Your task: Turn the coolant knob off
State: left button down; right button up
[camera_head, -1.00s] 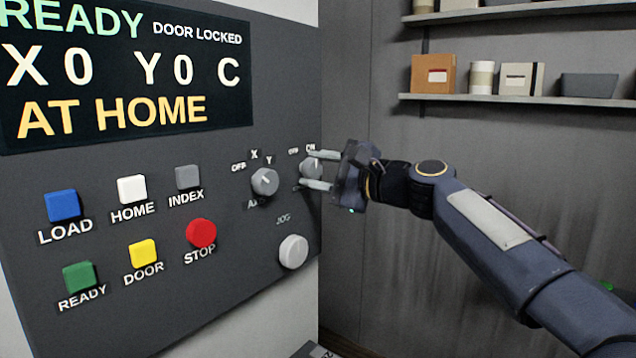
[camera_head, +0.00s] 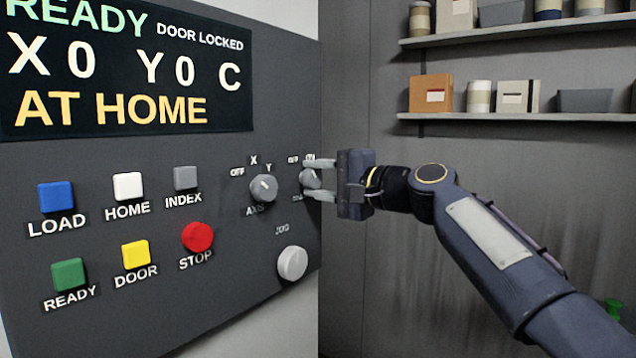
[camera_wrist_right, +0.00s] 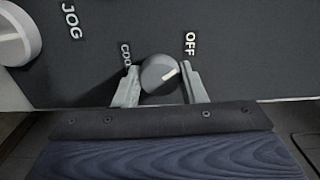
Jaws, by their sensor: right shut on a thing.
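The coolant knob (camera_head: 311,179) is a grey round knob at the right edge of the control panel, with OFF and ON labels above it. My right gripper (camera_head: 317,179) comes from the right with one finger above and one below it. The wrist view shows the knob (camera_wrist_right: 158,73) between the two fingers of my right gripper (camera_wrist_right: 162,84), which is shut on it. Its white mark points right and slightly up, near the OFF label but not squarely at it. The ON label is not visible there. My left gripper is not in view.
The axis knob (camera_head: 263,188) is left of the coolant knob, and the jog knob (camera_head: 292,263) is below. The red STOP button (camera_head: 197,237) and several other buttons are further left. Shelves (camera_head: 520,116) with boxes hang on the back wall.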

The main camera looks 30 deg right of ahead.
dwell(0.3)
jog(key=o, duration=1)
jog(key=shift+s, duration=0.1)
jog(key=b+v, duration=0.1)
jog(key=v, duration=0.6)
jog(key=shift+s+d+b, duration=0.15)
jog(key=shift+s+b, duration=0.1)
jog(key=shift+b, duration=0.1)
jog(key=shift+f, duration=0.15)
jog(key=s+a+f+n+g+h, duration=0.1)
jog(key=s+a+f+n+g, duration=0.2)
jog(key=s+f, duration=0.4)
jog(key=s+a+f+n+g+h+p, duration=0.1)
jog(key=s+a+f+n+g, duration=0.3)
jog(key=f, duration=1.6)
jog(key=s+a+f+n+g+h+p, duration=0.1)
jog(key=s+a+f+n+g, duration=0.2)
jog(key=s+a+f, duration=0.4)
jog(key=shift+s+a+f+n+g, duration=0.2)
jog(key=shift+s+f, duration=0.45)
jog(key=shift+f, duration=0.5)
jog(key=shift+s+f+n+g, duration=0.1)
jog(key=shift+s+f+n, duration=0.25)
jog(key=shift+s+f, duration=0.6)
jog(key=shift+s+a+f+n+g, duration=0.1)
jog(key=shift+s+f+n, duration=0.2)
jog(key=shift+f, duration=1.1)
